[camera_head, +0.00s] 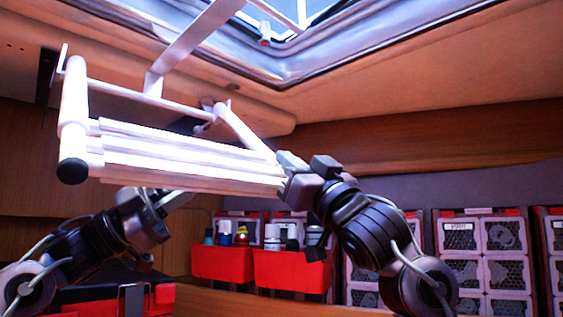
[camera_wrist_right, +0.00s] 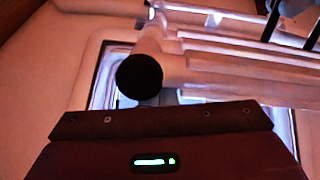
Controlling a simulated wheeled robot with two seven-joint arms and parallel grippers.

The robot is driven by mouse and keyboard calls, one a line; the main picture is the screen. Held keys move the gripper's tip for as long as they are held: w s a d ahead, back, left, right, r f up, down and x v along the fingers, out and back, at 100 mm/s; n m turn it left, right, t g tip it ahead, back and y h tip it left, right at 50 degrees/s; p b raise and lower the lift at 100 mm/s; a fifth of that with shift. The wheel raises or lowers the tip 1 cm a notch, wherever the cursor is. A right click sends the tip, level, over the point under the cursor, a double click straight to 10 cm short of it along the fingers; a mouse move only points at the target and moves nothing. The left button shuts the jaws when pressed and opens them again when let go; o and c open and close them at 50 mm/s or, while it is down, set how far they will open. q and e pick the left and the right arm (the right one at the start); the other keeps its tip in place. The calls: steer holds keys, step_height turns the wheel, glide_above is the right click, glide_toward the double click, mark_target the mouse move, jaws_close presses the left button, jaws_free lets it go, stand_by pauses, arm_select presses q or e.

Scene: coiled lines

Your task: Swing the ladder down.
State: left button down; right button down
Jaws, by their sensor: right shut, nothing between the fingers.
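The white ladder (camera_head: 185,160) hangs folded below the ceiling hatch, its rails and rungs stacked close together. A black end cap (camera_head: 72,171) closes its near left tube; a black cap (camera_wrist_right: 140,76) also shows close up in the right wrist view. My right gripper (camera_head: 287,176) is shut and empty at the ladder's right end; whether it touches the ladder I cannot tell. It hides part of that end. My left gripper (camera_head: 172,197) is just below the ladder, pointing right; its fingers are too dark and partly covered to read.
The open hatch frame (camera_head: 345,60) is overhead. Red bins (camera_head: 222,264) with bottles and cans stand behind my arms. Mesh-fronted crates (camera_head: 482,250) line the back right. A red case (camera_head: 105,298) lies low at the left. Open air shows between the ladder and bins.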

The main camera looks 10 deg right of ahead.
steer(key=shift+w+a+f, duration=0.2)
steer(key=shift+f, duration=0.25)
steer(key=shift+w+a+f, duration=0.15)
steer(key=shift+w+f, duration=0.05)
steer(key=shift+f, duration=0.25)
arm_select(q)
steer(key=shift+s+d+f, duration=0.15)
arm_select(e)
steer(key=shift+f, duration=0.1)
arm_select(q)
steer(key=c, duration=1.9)
jaws_free()
arm_select(e)
steer(key=shift+w+f, duration=0.1)
arm_select(q)
steer(key=o, duration=0.4)
steer(key=shift+s+d+r, duration=0.1)
steer(key=shift+s+r, duration=0.1)
steer(key=shift+w, duration=0.1)
arm_select(e)
steer(key=shift+s+d+r, duration=0.2)
steer(key=shift+d, duration=0.05)
arm_select(q)
steer(key=shift+w, duration=0.1)
